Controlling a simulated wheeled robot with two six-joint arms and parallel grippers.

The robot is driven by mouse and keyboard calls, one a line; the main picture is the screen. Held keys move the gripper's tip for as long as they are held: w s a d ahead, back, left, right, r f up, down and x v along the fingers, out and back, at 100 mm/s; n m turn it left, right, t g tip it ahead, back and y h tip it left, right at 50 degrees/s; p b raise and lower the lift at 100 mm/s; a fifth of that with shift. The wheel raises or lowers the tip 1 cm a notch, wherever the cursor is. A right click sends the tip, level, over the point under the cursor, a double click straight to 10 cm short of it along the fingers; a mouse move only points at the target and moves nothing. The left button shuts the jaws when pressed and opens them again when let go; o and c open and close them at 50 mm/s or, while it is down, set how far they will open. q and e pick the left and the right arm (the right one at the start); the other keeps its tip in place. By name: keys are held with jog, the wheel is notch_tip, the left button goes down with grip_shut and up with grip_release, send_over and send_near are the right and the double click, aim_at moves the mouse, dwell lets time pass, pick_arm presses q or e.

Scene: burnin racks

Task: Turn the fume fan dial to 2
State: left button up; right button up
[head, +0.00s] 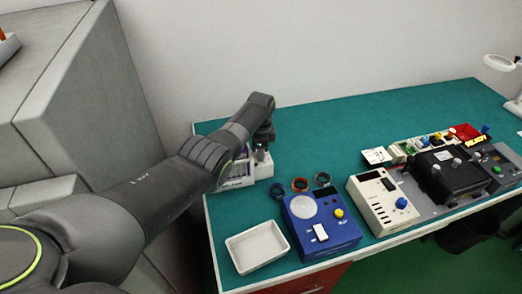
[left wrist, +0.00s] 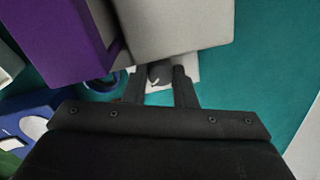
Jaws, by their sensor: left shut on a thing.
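My left gripper (left wrist: 160,82) is shut on a round dark dial (left wrist: 160,72), with one finger on each side of it. The dial is on a pale plate (left wrist: 190,68) at the foot of a grey block. The dial's pointer and any numbers cannot be read. In the head view my left arm reaches over the table's left end to a small whitish unit (head: 264,165), and the arm hides most of that gripper and the dial. My right gripper is in neither view.
A whitish and purple box (head: 236,176) stands beside the small unit. A white tray (head: 257,247), a blue device (head: 330,243) and a cream device (head: 372,211) line the front edge. The green table top (head: 330,125) is clear behind them.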

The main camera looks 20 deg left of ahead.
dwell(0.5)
pick_arm(q)
jog(key=o, duration=0.7)
jog(key=shift+r, duration=0.5)
notch_tip(320, 180, up, 5)
jog(key=shift+f+p, duration=0.2)
jog(key=shift+p, duration=0.3)
notch_tip(320, 180, up, 12)
jog(key=b, duration=0.2)
jog(key=shift+s+b, duration=0.3)
